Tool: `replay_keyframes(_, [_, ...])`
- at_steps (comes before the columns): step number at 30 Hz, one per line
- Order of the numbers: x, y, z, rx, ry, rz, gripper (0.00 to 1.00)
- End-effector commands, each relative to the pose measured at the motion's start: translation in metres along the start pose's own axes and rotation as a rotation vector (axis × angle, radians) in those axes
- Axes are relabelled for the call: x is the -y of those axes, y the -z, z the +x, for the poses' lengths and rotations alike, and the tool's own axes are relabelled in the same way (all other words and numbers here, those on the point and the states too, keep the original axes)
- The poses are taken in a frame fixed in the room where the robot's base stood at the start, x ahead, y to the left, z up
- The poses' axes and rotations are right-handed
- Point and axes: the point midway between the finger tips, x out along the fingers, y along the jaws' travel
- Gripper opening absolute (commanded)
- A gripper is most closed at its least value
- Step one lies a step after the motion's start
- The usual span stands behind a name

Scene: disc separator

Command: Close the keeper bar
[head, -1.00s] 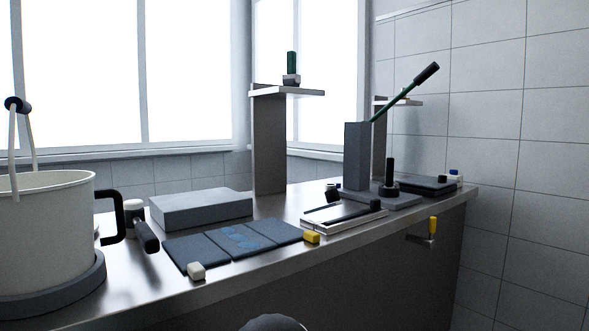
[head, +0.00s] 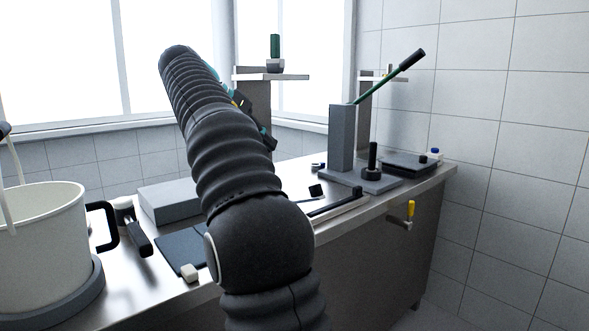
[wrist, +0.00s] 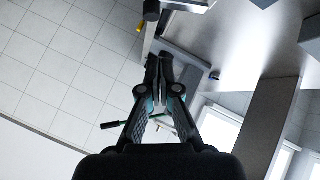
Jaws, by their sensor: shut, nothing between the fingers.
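My gripper (head: 268,141) shows partly behind my dark arm in the head view, raised above the counter's rear, fingers pointing down to the right. In the wrist view its fingers (wrist: 160,66) are together and empty. A long dark bar (head: 335,204) with a black end lies on a pale flat base at the counter's front edge; I take it for the keeper bar, but cannot be sure. My arm hides its left part. Whether it is latched cannot be told. In the wrist view a grey bar-like part (wrist: 184,56) lies beyond the fingertips, apparently apart from them.
A grey post (head: 342,138) with a raised green lever (head: 385,80) stands right of my arm. A tall shelf column (wrist: 270,125) stands near. A white pot (head: 40,225), a grey block (head: 172,201) and a dark mat (head: 182,246) are at left. A yellow handle (head: 411,208) sticks out at the front.

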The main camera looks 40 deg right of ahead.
Motion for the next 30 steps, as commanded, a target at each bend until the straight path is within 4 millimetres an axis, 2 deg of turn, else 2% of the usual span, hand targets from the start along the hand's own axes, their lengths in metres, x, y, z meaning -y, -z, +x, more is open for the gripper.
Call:
replay_keyframes(1, [0.001,0.009,-0.001,0.003,-0.031,0.046,0.00])
replay_keyframes(5, [0.000,0.018,-0.002,0.008,-0.087,0.134,0.00])
replay_keyframes(10, [-0.002,0.021,0.001,0.011,-0.114,0.179,0.00])
replay_keyframes(13, [-0.003,0.020,0.010,0.013,-0.117,0.180,0.00])
replay_keyframes(28, [-0.013,0.017,0.099,0.013,-0.115,0.178,0.00])
replay_keyframes(30, [-0.012,0.011,0.106,0.012,-0.113,0.177,0.00])
